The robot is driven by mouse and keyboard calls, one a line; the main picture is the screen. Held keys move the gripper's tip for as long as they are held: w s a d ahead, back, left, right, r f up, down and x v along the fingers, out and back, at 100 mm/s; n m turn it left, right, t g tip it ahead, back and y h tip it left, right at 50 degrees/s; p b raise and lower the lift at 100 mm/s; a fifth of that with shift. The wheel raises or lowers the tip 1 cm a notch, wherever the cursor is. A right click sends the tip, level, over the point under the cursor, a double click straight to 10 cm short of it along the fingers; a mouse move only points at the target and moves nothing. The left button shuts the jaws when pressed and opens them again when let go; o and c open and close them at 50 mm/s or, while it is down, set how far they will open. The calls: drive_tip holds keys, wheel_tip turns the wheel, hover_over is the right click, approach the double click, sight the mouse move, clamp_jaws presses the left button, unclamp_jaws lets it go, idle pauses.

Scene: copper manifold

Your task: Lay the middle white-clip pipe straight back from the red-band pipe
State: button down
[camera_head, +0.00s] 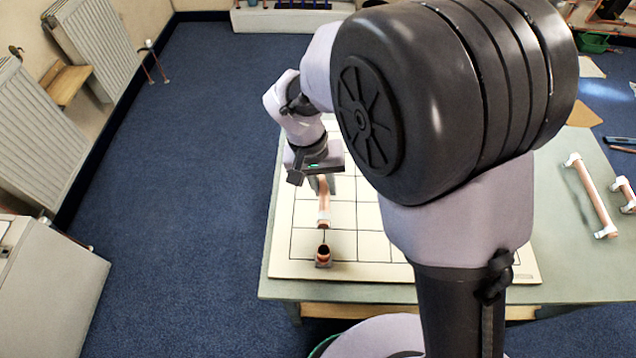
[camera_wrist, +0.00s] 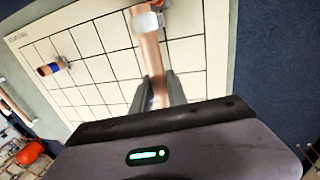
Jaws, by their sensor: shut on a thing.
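My gripper (camera_head: 322,178) is over the gridded board, shut on a copper pipe (camera_head: 324,200) with a white clip (camera_head: 327,217) at its near end. In the wrist view the pipe (camera_wrist: 152,60) runs up from between the fingers (camera_wrist: 157,92), and its clip (camera_wrist: 147,20) is near the top edge. A short copper piece (camera_head: 323,253) with an open end stands on the board just nearer than the clip, roughly in line with the pipe; I take it for the red-band pipe, but its band is not clear. My gripper hides the pipe's far end.
The cream gridded board (camera_head: 300,268) lies on a green-grey table (camera_head: 560,270). A blue-banded copper piece (camera_wrist: 50,69) is on the board in the wrist view. A long white-ended pipe (camera_head: 590,195) and a shorter one (camera_head: 625,193) lie at the right. My arm hides much of the board.

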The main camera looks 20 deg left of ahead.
drive_tip(key=shift+w+d+f, duration=0.1)
drive_tip(key=shift+w, duration=0.05)
drive_tip(key=shift+d+f+b, duration=0.15)
drive_tip(key=shift+f+b, duration=0.5)
drive_tip(key=shift+b, duration=0.05)
wheel_tip(320, 180, down, 8)
drive_tip(key=b, duration=0.6)
drive_tip(key=shift+r, duration=0.2)
drive_tip(key=shift+f+b, duration=0.3)
drive_tip(key=shift+f, duration=0.15)
drive_tip(key=c, duration=1.2)
unclamp_jaws()
drive_tip(key=shift+c, duration=0.2)
drive_tip(key=shift+r, duration=0.15)
wheel_tip(320, 180, up, 9)
drive_tip(key=p, duration=0.7)
